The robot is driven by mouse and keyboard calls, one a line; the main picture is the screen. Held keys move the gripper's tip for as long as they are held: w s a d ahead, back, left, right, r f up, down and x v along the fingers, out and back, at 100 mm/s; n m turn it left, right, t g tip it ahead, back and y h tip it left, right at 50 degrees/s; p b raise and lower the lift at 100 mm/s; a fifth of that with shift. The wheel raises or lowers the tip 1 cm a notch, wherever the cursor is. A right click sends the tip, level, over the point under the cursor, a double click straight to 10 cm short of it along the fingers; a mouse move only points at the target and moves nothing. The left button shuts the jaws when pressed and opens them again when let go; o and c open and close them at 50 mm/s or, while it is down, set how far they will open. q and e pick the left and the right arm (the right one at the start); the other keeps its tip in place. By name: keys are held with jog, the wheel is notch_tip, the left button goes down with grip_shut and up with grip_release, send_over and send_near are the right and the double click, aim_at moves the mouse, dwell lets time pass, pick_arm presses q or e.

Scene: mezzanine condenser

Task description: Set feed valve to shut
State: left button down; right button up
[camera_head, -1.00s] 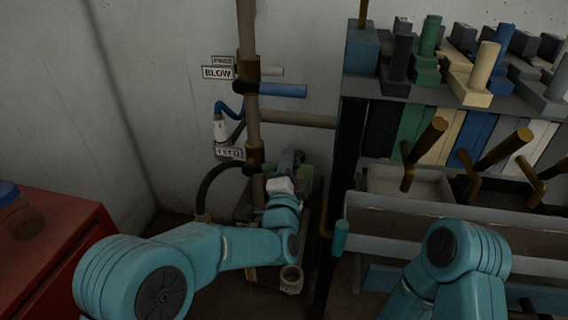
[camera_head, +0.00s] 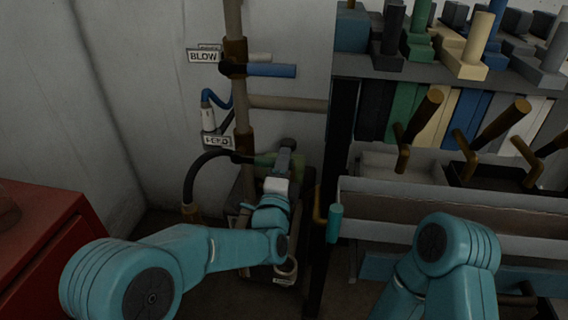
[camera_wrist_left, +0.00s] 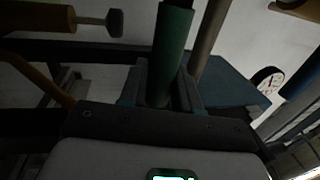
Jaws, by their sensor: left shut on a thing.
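The feed valve's green handle (camera_head: 264,160) shows beside the FEED label (camera_head: 218,141), reaching right from the upright pipe. My left gripper (camera_head: 284,158) is at the right end of this handle and hides part of it. In the left wrist view, the green handle (camera_wrist_left: 170,55) stands between the two fingers of my left gripper (camera_wrist_left: 160,95), which is shut on it. My right arm shows at the lower right, but its gripper is out of view.
A blue handle (camera_head: 271,70) sits higher on the pipe near the BLOW label (camera_head: 203,57). A black hose (camera_head: 200,170) curves at the left. A lever rack (camera_head: 440,95) stands at the right, a red cabinet (camera_head: 45,235) at the lower left. A teal-gripped lever (camera_head: 334,222) is close right.

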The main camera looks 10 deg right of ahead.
pick_arm(q)
jog(key=shift+f, duration=0.2)
jog(key=c, duration=0.9)
grip_release()
jog(key=shift+r, duration=0.1)
jog(key=v, duration=1.6)
jog(key=shift+s+a, duration=0.1)
jog(key=shift+s, duration=0.05)
